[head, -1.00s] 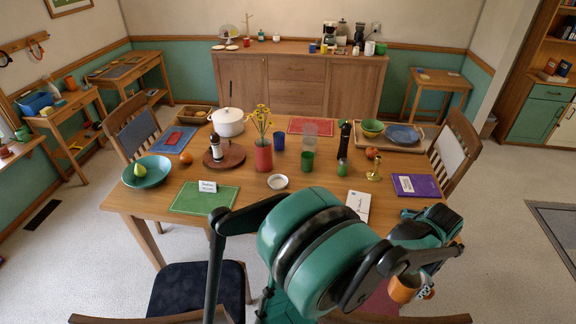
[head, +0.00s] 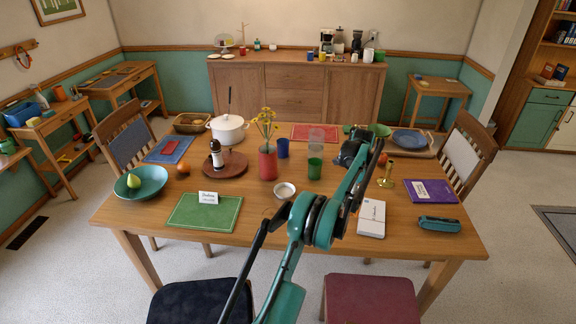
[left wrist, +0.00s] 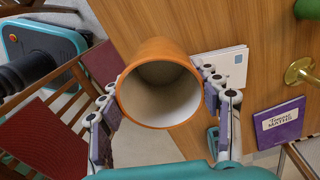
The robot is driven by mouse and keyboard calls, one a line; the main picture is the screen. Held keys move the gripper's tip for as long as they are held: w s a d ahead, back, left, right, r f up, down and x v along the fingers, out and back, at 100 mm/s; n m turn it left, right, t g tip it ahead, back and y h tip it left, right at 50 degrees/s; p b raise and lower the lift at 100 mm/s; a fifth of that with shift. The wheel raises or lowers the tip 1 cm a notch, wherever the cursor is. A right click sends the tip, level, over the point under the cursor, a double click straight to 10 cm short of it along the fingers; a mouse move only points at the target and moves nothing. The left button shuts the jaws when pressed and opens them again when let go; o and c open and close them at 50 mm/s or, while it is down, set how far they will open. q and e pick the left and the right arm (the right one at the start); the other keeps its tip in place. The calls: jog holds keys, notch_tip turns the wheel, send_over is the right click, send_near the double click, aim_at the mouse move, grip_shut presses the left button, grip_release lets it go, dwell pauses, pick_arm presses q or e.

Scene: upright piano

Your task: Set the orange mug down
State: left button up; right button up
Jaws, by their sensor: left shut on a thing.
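The orange mug (left wrist: 158,50) is in the left wrist view, its open mouth and pale inside facing the camera; it looks empty. My left gripper (left wrist: 160,84) is shut on it, with a finger on either side of its wall. The mug appears in front of the wooden table (left wrist: 225,25) near its edge, and I cannot tell its height above the top. In the head view my left arm reaches over the table (head: 140,205), and the mug is hidden. My right gripper is not in view.
Near the arm lie a white book (head: 371,218), a teal case (head: 439,224), a purple book (head: 431,191) and a brass candlestick (head: 386,173). A small white bowl (head: 284,190), green cup (head: 314,168) and red vase (head: 268,163) stand mid-table. Two chairs (head: 370,298) are in front.

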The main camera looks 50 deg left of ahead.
pick_arm(q)
jog(key=a+m, duration=0.2)
jog(key=a, duration=0.3)
jog(key=shift+s+a+f+b, duration=0.5)
jog(key=shift+s+f+b, duration=0.45)
jog(key=shift+s+f, duration=0.9)
jog(key=shift+s+a+f+b, duration=0.55)
jog(key=shift+s+f+b, duration=0.35)
jog(key=shift+s+f, duration=1)
jog(key=shift+s+a+f+b, duration=0.5)
jog(key=shift+s+f+b, duration=0.45)
jog(key=shift+s+f, duration=0.9)
jog(key=shift+w+f, duration=0.2)
jog(key=shift+f, duration=0.15)
jog(key=o, duration=1.4)
